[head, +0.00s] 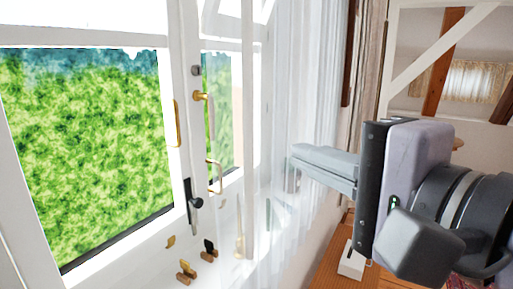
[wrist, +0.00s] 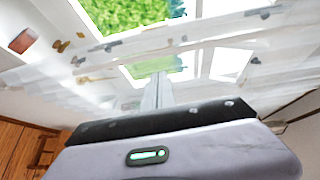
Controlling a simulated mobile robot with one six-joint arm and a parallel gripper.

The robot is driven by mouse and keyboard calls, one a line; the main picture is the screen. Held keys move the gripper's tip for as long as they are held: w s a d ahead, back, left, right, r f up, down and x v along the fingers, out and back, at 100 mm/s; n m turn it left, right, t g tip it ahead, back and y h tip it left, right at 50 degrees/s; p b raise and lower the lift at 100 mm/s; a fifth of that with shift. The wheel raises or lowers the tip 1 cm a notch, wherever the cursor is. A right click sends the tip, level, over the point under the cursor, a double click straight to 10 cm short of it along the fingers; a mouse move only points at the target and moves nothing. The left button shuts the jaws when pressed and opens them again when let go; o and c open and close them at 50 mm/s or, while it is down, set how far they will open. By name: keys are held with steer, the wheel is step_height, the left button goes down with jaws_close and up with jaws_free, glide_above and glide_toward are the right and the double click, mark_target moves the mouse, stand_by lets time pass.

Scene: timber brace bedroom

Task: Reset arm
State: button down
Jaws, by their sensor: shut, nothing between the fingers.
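My gripper (head: 296,158) reaches in from the right in the head view, in front of the sheer white curtain (head: 318,80). Its grey fingers lie together and hold nothing. In the wrist view my gripper (wrist: 158,84) points away toward the window and the curtain. The fingertips seem to be at or in the curtain; I cannot tell whether they touch it. The white window frame (head: 180,85) stands to the left, with a black handle (head: 194,200) and a brass pull handle (head: 215,177).
Small brass and black hooks (head: 186,271) show below the window. A wooden surface (head: 330,262) with a white object (head: 351,262) on it lies under my arm. White diagonal timber (head: 440,50) and a small curtained window (head: 475,82) are at the back right.

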steer(key=s+f+n+g+h, duration=0.2)
steer(key=f+g, duration=0.1)
steer(key=f, duration=0.7)
steer(key=s+d+f+n+g+h, duration=0.1)
steer(key=f+n+g, duration=0.2)
steer(key=f, duration=0.8)
steer(key=s+d+f+n+g+h, duration=0.1)
steer(key=s+f+n+g+h, duration=0.1)
steer(key=f, duration=0.8)
steer(key=shift+s+f+n+g+h, duration=0.3)
steer(key=shift+n+g, duration=0.3)
steer(key=shift+g, duration=0.2)
